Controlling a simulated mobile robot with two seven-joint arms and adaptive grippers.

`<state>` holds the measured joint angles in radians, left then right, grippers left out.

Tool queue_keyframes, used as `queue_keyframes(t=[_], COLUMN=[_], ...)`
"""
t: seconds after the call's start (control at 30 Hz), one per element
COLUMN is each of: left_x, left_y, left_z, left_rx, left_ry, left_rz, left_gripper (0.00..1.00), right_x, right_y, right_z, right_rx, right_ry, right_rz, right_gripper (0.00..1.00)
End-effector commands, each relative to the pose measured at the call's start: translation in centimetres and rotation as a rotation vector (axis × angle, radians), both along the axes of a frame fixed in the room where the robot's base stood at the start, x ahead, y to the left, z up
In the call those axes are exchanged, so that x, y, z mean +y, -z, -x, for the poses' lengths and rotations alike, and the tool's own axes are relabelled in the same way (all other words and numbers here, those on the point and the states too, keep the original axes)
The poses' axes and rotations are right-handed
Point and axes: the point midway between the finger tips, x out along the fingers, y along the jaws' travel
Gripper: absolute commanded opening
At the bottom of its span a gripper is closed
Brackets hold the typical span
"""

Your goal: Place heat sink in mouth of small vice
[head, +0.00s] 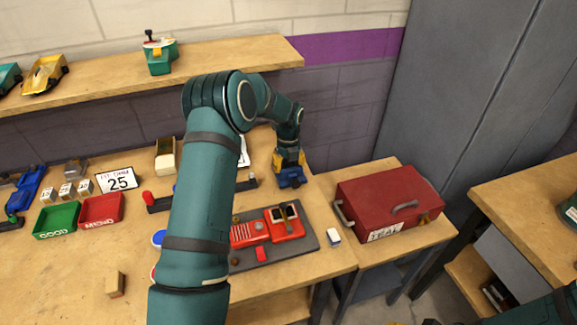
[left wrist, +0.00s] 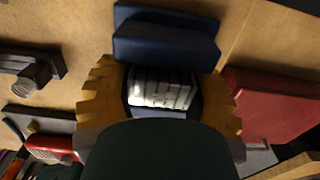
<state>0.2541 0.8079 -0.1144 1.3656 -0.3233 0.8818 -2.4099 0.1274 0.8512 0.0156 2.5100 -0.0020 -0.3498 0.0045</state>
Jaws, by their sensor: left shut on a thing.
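The small blue vice (head: 291,178) stands on the bench right of centre in the head view, and its blue body (left wrist: 165,38) fills the top middle of the left wrist view. My left gripper (head: 288,158), with yellow fingers, is directly over the vice. It is shut on the heat sink (left wrist: 160,88), a pale silver finned block between the fingers in the left wrist view. The heat sink lies close to the vice jaws; I cannot tell whether it touches them. In the head view the heat sink is hidden. My right gripper is not in view.
A red toolbox (head: 390,203) stands to the right. Green (head: 56,221) and red (head: 101,210) bins sit at left.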

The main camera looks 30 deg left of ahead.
Motion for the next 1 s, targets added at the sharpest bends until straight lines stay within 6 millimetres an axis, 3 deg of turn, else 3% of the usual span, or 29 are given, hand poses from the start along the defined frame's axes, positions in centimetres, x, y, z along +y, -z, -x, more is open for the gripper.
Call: queue_keyframes(t=[0.27,0.3,0.37,0.77,1.0], left_x=[0.0,0.0,0.0,0.0,0.0], left_y=[0.2,0.2,0.2,-0.4,-4.3], left_z=[0.0,0.0,0.0,0.0,-0.1], left_rx=[0.000,0.000,0.000,-0.001,-0.004], left_ry=[0.000,0.000,0.000,0.000,0.001], left_rz=[0.000,0.000,0.000,-0.001,0.000], left_gripper=[0.12,0.62,0.83,0.85,0.85], right_x=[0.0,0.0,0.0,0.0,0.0], right_y=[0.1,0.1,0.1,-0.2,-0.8], right_z=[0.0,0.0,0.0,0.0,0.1], right_rx=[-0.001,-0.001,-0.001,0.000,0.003], right_ry=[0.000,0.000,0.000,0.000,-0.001], right_rz=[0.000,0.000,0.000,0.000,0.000], right_gripper=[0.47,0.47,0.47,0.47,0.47])
